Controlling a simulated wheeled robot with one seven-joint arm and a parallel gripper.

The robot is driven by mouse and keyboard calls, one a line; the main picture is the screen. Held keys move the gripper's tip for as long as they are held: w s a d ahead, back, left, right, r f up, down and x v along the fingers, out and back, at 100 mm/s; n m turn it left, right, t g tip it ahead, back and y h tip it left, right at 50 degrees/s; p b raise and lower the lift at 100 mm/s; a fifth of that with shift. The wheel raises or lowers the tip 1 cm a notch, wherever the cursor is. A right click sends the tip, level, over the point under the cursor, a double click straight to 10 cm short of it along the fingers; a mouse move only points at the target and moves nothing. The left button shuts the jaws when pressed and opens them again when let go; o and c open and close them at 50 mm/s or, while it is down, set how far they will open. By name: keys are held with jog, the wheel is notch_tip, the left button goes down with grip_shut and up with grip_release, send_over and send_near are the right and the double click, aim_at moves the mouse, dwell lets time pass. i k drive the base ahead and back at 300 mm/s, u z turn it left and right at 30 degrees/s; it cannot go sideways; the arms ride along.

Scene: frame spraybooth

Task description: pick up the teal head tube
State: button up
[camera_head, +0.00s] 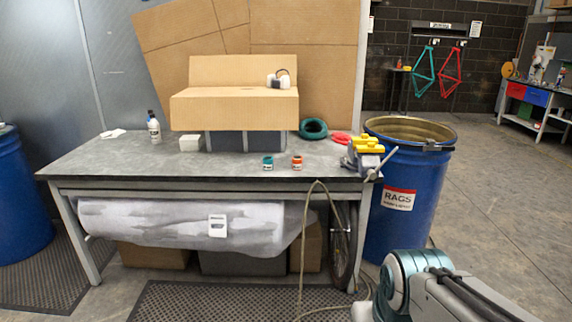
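A short teal cylinder (268,163) with a pale label and a dark top stands upright near the front edge of the grey workbench (110,165). It is too small to tell whether it is a head tube or a pot. A thick teal ring (313,128) lies farther back on the bench. A teal bicycle frame (424,72) hangs on the far wall; its head tube is too small to pick out. My arm shows at the lower right, in front of the bench; my gripper is out of view.
A similar orange-red cylinder (297,163) stands right of the teal one. A cardboard box (235,106), white bottle (154,130) and yellow-topped vise (366,152) are on the bench. A blue rags drum (402,225) stands at its right. A hose (302,245) hangs in front.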

aim_at(268, 163)
jog(key=z, duration=0.1)
jog(key=i, duration=0.9)
jog(key=u, duration=0.3)
jog(key=i, duration=1.55)
jog(key=u, duration=0.8)
jog(key=i, duration=0.55)
jog(key=u, duration=0.15)
